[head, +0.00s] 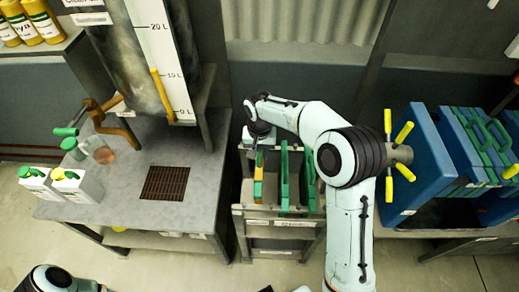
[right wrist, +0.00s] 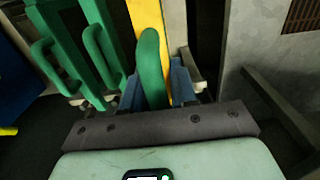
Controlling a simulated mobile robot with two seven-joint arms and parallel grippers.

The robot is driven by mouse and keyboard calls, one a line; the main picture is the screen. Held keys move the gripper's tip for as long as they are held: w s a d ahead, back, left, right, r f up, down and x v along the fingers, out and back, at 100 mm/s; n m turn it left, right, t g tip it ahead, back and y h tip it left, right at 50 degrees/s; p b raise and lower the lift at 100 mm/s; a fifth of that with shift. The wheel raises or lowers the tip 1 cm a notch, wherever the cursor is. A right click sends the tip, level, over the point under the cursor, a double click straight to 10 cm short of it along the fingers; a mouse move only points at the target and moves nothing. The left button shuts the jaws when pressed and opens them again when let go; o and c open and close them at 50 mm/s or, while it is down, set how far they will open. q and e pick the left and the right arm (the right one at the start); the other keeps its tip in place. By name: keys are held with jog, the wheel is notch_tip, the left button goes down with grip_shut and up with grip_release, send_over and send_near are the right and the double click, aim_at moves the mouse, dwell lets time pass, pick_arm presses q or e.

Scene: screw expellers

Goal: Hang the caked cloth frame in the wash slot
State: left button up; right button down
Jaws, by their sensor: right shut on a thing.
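My right gripper (head: 259,143) is over the left part of a small rack (head: 280,217). In the right wrist view its blue fingers (right wrist: 157,85) are shut on the green handle (right wrist: 150,65) of a frame with a yellow face (right wrist: 146,14). That yellow frame (head: 258,188) stands upright in the left part of the rack. Two green frames (head: 284,178) (head: 311,185) stand to its right. A green frame with looped handles (right wrist: 82,45) also shows in the right wrist view. The lower part of the held frame is hidden. My left gripper is out of view.
A grey bench (head: 115,205) with a dark grate (head: 165,184) stands left of the rack, with white jugs (head: 78,185) at its left end. A blue press with green-handled plates (head: 470,140) and yellow spokes (head: 404,131) is at right. A corrugated wall is behind.

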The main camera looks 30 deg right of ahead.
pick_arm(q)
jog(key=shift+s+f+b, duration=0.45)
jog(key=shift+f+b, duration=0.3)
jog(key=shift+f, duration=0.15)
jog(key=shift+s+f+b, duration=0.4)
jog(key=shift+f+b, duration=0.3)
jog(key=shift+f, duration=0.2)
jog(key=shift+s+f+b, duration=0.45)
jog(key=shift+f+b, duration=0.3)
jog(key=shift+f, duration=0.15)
pick_arm(e)
notch_tip(320, 180, down, 9)
jog(key=shift+f, duration=0.2)
jog(key=c, duration=0.8)
grip_release()
notch_tip(320, 180, up, 13)
jog(key=shift+r+p, duration=0.2)
jog(key=shift+p, duration=0.55)
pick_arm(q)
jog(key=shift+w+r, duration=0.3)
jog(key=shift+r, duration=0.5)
